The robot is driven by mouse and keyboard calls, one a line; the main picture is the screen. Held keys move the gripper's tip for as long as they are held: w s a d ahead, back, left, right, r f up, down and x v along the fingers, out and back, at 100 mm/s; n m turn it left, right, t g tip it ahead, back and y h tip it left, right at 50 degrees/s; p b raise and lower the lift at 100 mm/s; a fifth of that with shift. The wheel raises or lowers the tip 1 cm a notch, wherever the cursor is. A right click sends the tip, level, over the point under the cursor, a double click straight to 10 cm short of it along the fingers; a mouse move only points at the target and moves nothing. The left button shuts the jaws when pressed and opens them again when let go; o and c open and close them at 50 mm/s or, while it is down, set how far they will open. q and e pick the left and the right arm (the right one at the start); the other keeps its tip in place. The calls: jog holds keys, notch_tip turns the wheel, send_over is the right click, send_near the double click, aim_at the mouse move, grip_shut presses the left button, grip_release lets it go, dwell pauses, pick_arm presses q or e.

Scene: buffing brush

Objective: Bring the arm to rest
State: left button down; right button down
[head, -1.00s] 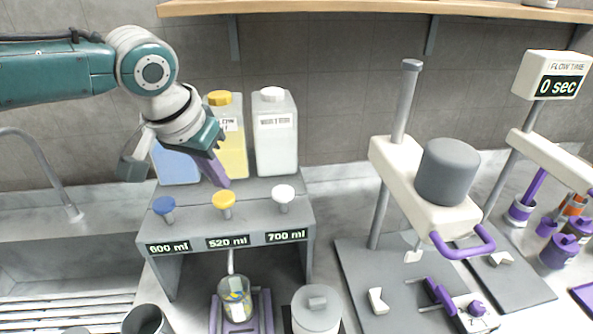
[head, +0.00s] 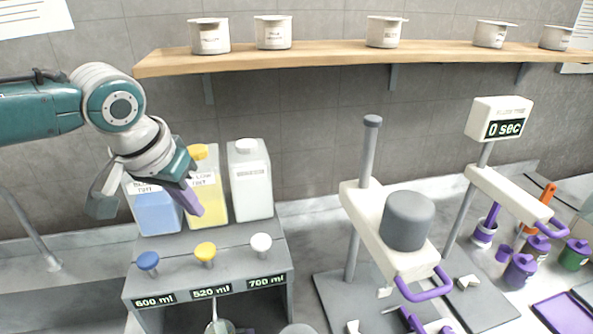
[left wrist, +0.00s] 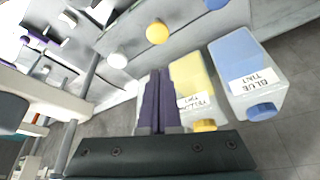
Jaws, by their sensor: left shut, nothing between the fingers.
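My left gripper (head: 192,200) is in front of the tint bottles, above the grey dispenser stand (head: 180,262). Its purple fingers (left wrist: 158,102) are shut together with nothing between them in the left wrist view. The blue bottle (head: 158,213) is partly behind the gripper, the yellow bottle (head: 213,200) just to its right and the white bottle (head: 250,185) further right. The blue, yellow and white knobs sit lower, on the stand's front; the fingertips are above the yellow knob (head: 205,251). My right gripper is not in view.
A wooden shelf (head: 330,55) with several white pots runs across the wall above. A press with a grey cylinder (head: 408,220) stands to the right. A post with a "0 sec" display (head: 503,128) stands further right, near purple containers (head: 520,270). A sink tap (head: 38,240) is at the left.

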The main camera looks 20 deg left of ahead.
pick_arm(q)
jog(key=shift+d, duration=0.1)
jog(key=s+d+f+m+g+h, duration=0.1)
jog(key=s+d+f+m+h, duration=0.2)
jog(key=s+d, duration=0.85)
jog(key=s+d+r, duration=0.1)
jog(key=s+d, duration=0.3)
jog(key=s, duration=0.3)
jog(key=s+a+r+y, duration=0.25)
jog(key=s+a, duration=0.25)
jog(key=s, duration=0.3)
notch_tip(320, 180, up, 16)
jog(key=p, duration=1.5)
jog(key=shift+a+r+n+p, duration=0.25)
jog(key=shift+a+n+p, duration=0.05)
jog(key=shift+a+n, duration=0.1)
